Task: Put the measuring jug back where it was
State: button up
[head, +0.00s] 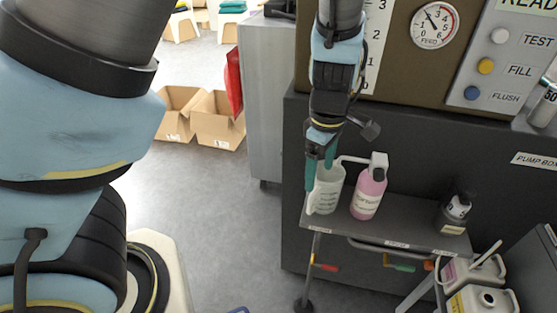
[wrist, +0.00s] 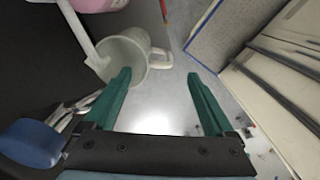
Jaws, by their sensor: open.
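The measuring jug (head: 328,190) is pale and translucent with dark markings. It is upright at the left end of the grey shelf (head: 415,232). In the wrist view, I look down on the jug (wrist: 122,50), with its white handle (wrist: 168,58) pointing right. My gripper (head: 318,160) is at the jug's upper left side in the head view, partly covering it. In the wrist view, my gripper (wrist: 158,74) has its green fingers spread. The left fingertip overlaps the jug's rim and the handle appears between the fingertips. I cannot tell whether they touch.
A pink bottle (head: 368,194) with a white spout stands close right of the jug, its spout reaching toward it. A dark bottle (head: 455,210) stands at the shelf's right. The machine panel (head: 420,130) rises behind. Open floor (head: 225,220) lies left.

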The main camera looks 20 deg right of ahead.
jog(key=w+a+r+m, duration=0.1)
jog(key=w+a+r, duration=0.1)
jog(key=w+a, duration=0.5)
jog(key=w+a+r+m, duration=0.25)
jog(key=w+a, duration=0.25)
jog(key=a, duration=0.4)
jog(key=w+a+r+m, duration=0.1)
jog(key=a+r, duration=0.1)
jog(key=a, duration=0.7)
jog(key=w+a+r+m+t, duration=0.1)
jog(key=a+r+m, duration=0.1)
jog(key=a, duration=0.8)
jog(key=shift+r, duration=0.25)
